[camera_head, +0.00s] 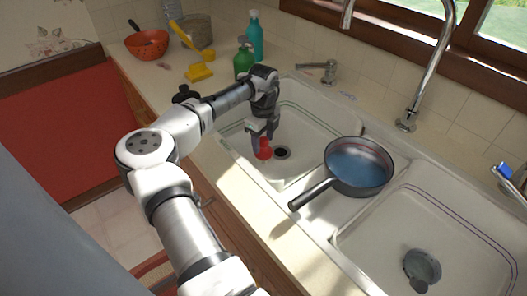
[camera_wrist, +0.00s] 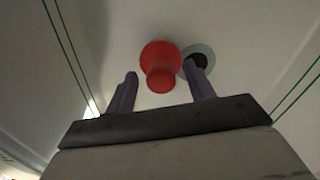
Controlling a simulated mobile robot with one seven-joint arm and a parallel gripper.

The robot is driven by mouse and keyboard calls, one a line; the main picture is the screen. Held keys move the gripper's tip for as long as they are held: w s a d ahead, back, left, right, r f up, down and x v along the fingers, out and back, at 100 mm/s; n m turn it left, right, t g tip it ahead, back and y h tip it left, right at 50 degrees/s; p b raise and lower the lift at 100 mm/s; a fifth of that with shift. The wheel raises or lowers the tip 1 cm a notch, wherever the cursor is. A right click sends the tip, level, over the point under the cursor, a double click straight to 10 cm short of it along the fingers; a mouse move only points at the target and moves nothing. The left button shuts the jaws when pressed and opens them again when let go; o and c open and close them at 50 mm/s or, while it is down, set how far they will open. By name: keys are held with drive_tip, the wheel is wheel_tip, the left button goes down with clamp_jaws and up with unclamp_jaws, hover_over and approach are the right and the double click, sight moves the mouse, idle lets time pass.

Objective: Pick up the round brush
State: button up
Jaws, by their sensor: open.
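A small red round object (camera_head: 264,153), which looks like the round brush, is in the left sink basin (camera_head: 232,142) beside the drain. In the wrist view the red object (camera_wrist: 160,62) shows a wide round part and a narrower round part nearer the camera. Bristles cannot be made out. My gripper (camera_head: 263,137) points down into the basin just above the red object. In the wrist view my gripper (camera_wrist: 160,76) is open, with the red object showing between its two fingers. Whether the fingers touch it I cannot tell.
A pan with a blue inside (camera_head: 358,168) sits on the divider right of the basin, its handle toward the front. The tap (camera_head: 410,110) stands behind. Green bottles (camera_head: 244,60), a yellow item (camera_head: 199,72) and an orange bowl (camera_head: 147,45) are on the left counter.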

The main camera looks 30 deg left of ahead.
wheel_tip(320, 180, down, 2)
drive_tip(key=c, duration=1.1)
drive_tip(key=shift+r, duration=0.15)
wheel_tip(320, 180, up, 20)
drive_tip(key=shift+f+b, duration=0.1)
drive_tip(key=shift+b, duration=1.15)
drive_tip(key=o, duration=0.5)
drive_tip(key=c, duration=0.4)
drive_tip(key=shift+o, duration=0.2)
drive_tip(key=shift+w+d, duration=0.1)
drive_tip(key=shift+d, duration=0.05)
